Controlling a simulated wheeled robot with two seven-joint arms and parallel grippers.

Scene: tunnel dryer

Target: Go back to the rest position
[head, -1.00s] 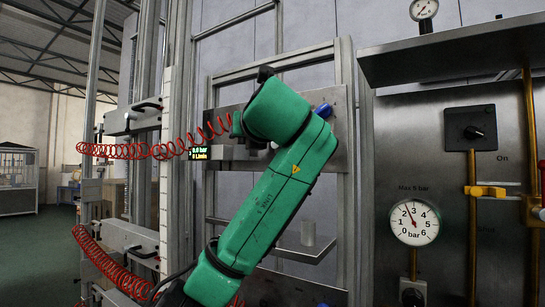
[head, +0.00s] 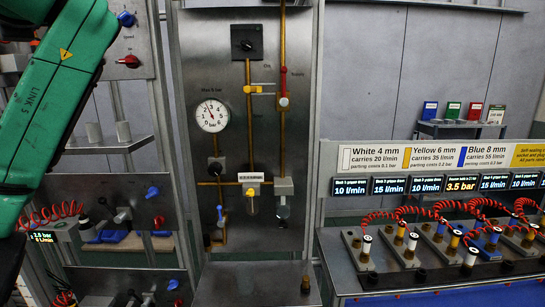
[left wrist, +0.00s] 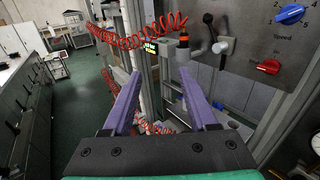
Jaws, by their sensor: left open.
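My left arm is the green link at the left edge of the head view; its gripper is out of that frame. In the left wrist view my left gripper (left wrist: 160,98) has its two purple fingers spread apart with nothing between them. Beyond the fingers are a red coiled hose (left wrist: 140,38) and a small lit display (left wrist: 152,47). The fingers appear apart from the steel panel (left wrist: 255,40) at the right. My right gripper is in neither view.
A pressure gauge (head: 211,115) and brass pipes (head: 248,150) are on a steel panel at centre. A bench (head: 345,272) with several coiled red hoses and connectors stands at right. Shelves with small cylinders (head: 123,131) are close to my left arm. Green floor (left wrist: 85,75) is open at left.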

